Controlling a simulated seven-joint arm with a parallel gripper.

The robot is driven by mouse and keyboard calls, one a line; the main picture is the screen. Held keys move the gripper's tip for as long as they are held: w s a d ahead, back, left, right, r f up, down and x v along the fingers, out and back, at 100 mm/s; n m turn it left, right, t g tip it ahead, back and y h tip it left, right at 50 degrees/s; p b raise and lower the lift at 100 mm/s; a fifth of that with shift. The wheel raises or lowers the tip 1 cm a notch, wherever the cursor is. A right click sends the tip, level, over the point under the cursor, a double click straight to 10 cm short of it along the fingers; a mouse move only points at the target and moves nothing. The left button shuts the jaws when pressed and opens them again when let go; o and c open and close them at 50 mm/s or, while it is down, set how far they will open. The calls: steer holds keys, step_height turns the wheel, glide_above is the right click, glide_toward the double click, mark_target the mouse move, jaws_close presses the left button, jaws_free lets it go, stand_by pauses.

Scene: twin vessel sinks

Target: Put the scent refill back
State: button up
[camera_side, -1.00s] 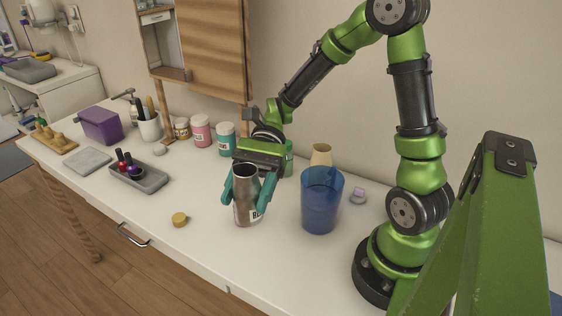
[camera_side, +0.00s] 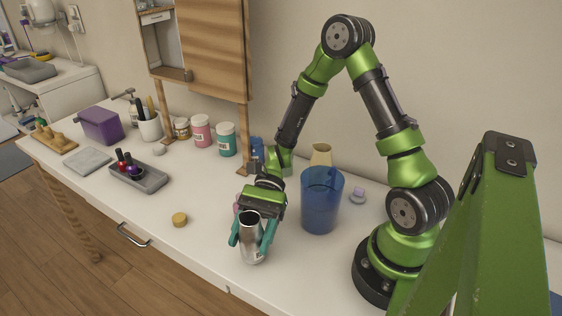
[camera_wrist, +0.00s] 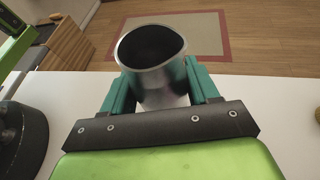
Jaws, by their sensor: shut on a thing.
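My gripper (camera_side: 250,244) is shut on a silver metal cup (camera_side: 252,247) with a small label, near the front edge of the counter. In the wrist view, the cup (camera_wrist: 152,75) has an open, dark mouth and sits between the two teal fingers of my gripper (camera_wrist: 161,88). I cannot tell whether its base touches the counter. No object is clearly marked as the scent refill. A small purple-topped piece (camera_side: 358,194) lies right of the blue tumbler and could be it; I cannot be sure.
A translucent blue tumbler (camera_side: 321,205) stands close right of my gripper, with a beige cup (camera_side: 321,155) behind. A yellow lid (camera_side: 179,219) lies to the left. A grey tray (camera_side: 145,181) holds nail polish. Jars (camera_side: 201,132) line the back.

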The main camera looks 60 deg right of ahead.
steer(key=shift+f, duration=0.75)
steer(key=shift+f, duration=0.15)
steer(key=o, duration=1.2)
steer(key=shift+c, duration=0.2)
steer(key=shift+d+r, duration=0.15)
steer(key=shift+r, duration=0.05)
steer(key=v, duration=1.1)
steer(key=shift+w+d+r, duration=0.15)
steer(key=shift+d+r, duration=0.05)
steer(key=shift+d, duration=0.1)
